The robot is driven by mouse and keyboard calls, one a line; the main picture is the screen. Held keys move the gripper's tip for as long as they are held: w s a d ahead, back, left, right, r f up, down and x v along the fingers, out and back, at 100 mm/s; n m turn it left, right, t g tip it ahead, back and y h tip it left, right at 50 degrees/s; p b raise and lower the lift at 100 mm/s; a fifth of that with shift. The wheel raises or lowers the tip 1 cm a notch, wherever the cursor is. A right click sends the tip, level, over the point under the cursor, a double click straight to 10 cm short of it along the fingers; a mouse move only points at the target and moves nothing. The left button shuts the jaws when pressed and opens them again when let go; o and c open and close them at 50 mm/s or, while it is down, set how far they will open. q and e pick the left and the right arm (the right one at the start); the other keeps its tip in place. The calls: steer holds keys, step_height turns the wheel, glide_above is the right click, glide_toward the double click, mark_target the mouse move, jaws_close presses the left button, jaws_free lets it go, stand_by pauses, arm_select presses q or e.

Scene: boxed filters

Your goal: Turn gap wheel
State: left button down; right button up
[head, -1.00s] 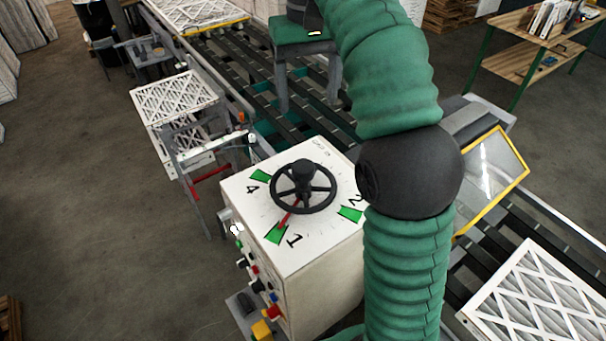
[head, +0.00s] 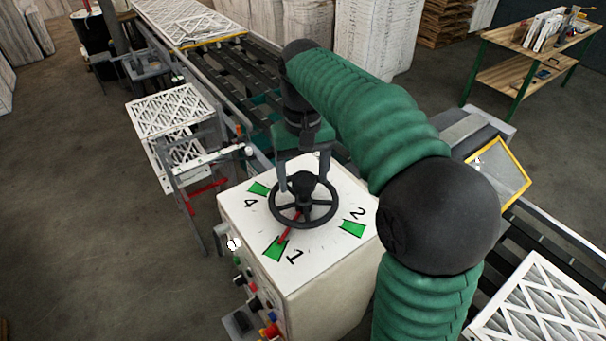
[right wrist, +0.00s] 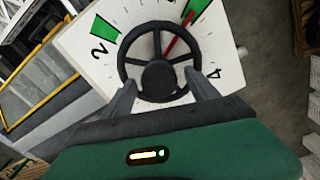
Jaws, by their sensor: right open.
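The gap wheel (head: 327,214) is a black spoked handwheel with a central hub, on the white top of a control box (head: 334,262). Its red pointer (head: 289,229) points at the green mark by the 1. Green marks by 4 and 2 also show. My right gripper (head: 303,180) is above the far side of the wheel, fingers pointing down, open. In the right wrist view the wheel (right wrist: 159,27) lies ahead, its near part between the two fingers (right wrist: 160,88); contact cannot be told. My left gripper is not in view.
Buttons and knobs (head: 254,302) line the box's left side. A conveyor (head: 235,65) runs behind it. A framed filter (head: 172,110) sits on a stand at left, another (head: 538,305) at lower right. A yellow-framed panel (head: 500,170) stands right of my arm.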

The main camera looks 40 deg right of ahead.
steer(key=shift+w+f, duration=0.1)
steer(key=shift+f, duration=0.05)
steer(key=shift+s, duration=0.25)
steer(key=c, duration=0.4)
jaws_close()
